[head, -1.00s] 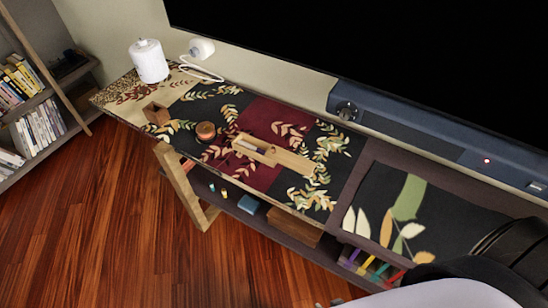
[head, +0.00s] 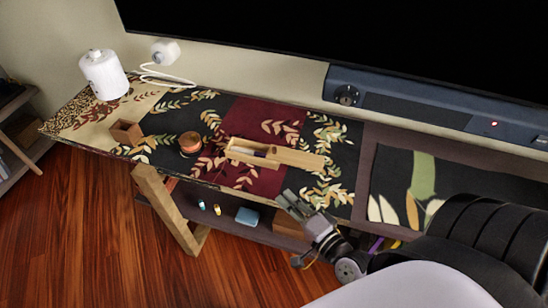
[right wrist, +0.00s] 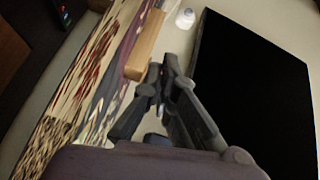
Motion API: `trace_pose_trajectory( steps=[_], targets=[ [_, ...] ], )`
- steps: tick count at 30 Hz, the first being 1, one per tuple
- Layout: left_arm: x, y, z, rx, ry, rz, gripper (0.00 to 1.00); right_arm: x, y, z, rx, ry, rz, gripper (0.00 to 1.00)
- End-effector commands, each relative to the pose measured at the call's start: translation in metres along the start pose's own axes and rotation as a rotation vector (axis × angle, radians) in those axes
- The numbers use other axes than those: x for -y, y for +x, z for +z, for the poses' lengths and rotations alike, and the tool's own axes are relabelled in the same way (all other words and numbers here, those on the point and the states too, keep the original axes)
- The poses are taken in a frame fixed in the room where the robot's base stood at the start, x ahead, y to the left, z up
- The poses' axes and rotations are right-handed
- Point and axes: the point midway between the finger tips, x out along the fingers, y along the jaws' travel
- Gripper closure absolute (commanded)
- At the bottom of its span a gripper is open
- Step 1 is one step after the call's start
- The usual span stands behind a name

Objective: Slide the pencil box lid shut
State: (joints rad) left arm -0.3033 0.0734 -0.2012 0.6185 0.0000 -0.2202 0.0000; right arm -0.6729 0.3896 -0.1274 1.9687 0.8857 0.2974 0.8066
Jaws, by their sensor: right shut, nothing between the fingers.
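The wooden pencil box (head: 236,158) lies on the table runner in the head view, with its left part uncovered and dark items inside. Its light wooden lid (head: 300,159) sticks out to the right, so the box is partly open. My right gripper (head: 287,201) is shut and empty at the table's front edge, below and apart from the lid in the picture. In the right wrist view, the shut fingers (right wrist: 165,66) show just beside a light wooden piece (right wrist: 145,42), seemingly the lid or box; contact cannot be told. My left gripper is out of view.
A round reddish-brown container (head: 190,143) and small open wooden box (head: 126,132) stand left of the pencil box. A white canister (head: 103,75) is at the far left. The dark screen (head: 350,40) and soundbar (head: 420,108) line the back. A lower shelf holds small objects.

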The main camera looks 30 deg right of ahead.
Motion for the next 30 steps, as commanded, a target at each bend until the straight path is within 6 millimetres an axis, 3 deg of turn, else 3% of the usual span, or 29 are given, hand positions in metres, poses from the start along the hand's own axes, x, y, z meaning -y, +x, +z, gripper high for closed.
trace_pose_trajectory(
  steps=[6, 14, 30],
  targets=[
    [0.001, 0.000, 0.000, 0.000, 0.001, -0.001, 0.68, -0.001, -0.008, -0.034, -0.119, 0.114, -0.057, 1.00],
    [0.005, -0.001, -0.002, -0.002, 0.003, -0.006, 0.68, -0.001, -0.003, -0.050, -0.170, 0.156, -0.083, 1.00],
    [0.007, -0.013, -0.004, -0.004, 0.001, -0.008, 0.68, 0.006, 0.100, -0.068, -0.167, 0.153, -0.080, 1.00]
  ],
)
